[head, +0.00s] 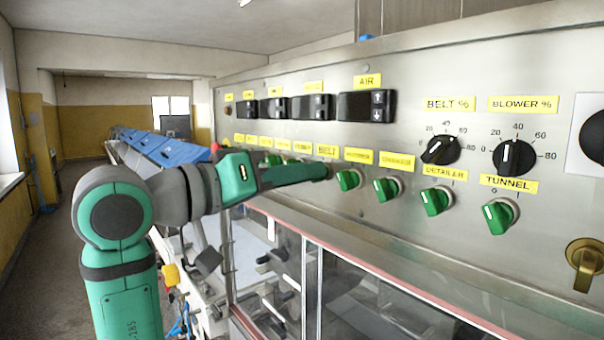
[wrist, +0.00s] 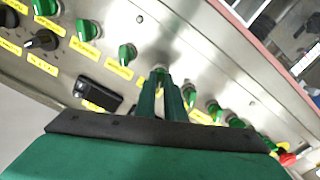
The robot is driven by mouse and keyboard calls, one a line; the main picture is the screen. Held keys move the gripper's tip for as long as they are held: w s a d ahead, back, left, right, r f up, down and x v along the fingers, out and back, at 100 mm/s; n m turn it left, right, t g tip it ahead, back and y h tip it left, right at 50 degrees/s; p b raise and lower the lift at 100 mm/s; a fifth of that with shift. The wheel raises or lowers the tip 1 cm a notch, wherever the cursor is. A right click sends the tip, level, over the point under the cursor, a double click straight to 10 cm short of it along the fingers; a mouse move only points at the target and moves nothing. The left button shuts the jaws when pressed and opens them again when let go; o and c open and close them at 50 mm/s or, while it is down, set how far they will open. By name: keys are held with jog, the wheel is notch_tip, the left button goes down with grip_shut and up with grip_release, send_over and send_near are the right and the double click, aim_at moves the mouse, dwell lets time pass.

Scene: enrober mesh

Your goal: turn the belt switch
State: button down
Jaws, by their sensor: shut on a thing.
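The belt switch (wrist: 160,70) is a green knob on the steel control panel, below the yellow BELT label (head: 326,150) in the head view. My gripper (head: 318,172) reaches along the panel from the left, its fingertips at that knob. In the wrist view my gripper (wrist: 166,80) has its two long green fingers close together, shut on the knob. The fingers cover most of the knob, so its pointer direction cannot be read.
Several similar green switches sit in the same row, the nearest one (head: 348,180) just right of my fingertips. A black BELT % dial (head: 441,150) and a BLOWER % dial (head: 514,157) are further right. Glass doors (head: 365,290) lie below the panel. A brass handle (head: 585,262) is at far right.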

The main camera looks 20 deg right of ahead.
jog(key=shift+r+n, duration=0.1)
jog(key=shift+n, duration=0.5)
jog(key=c, duration=1.8)
grip_release()
jog(key=shift+d, duration=0.1)
jog(key=shift+c, duration=0.2)
jog(key=v, duration=1)
jog(key=shift+a, duration=0.4)
jog(key=shift+s, duration=0.1)
